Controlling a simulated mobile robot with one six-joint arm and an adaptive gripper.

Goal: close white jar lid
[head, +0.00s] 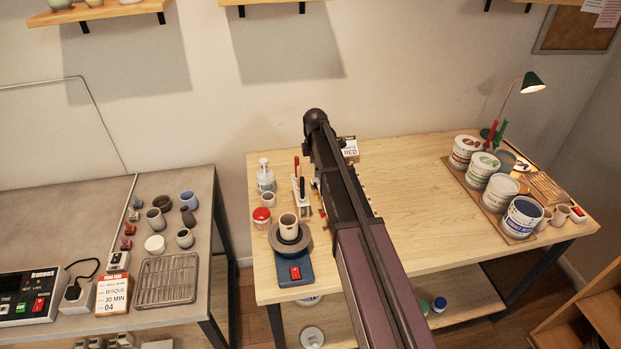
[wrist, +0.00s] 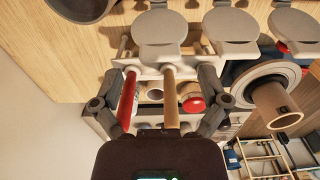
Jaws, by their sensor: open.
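In the head view, a tub with a whitish top (head: 501,190) stands in the row of white tubs at the right of the wooden table. A small round white pot or lid (head: 155,243) lies on the grey table at left. I cannot tell which is the task's jar, or whether its lid is open. My gripper (wrist: 161,74) is open in the wrist view, with its fingers on either side of a white tool rack (wrist: 148,69) and nothing visibly gripped. I cannot tell its height above the rack. In the head view my arm hides the gripper.
A red-lidded jar (head: 261,215) and a pottery wheel (head: 290,239) with a cup stand left of my arm. A red handle (wrist: 127,98) and a wooden handle (wrist: 170,97) rise between my fingers. The table's middle is clear. A lamp (head: 531,82) stands at back right.

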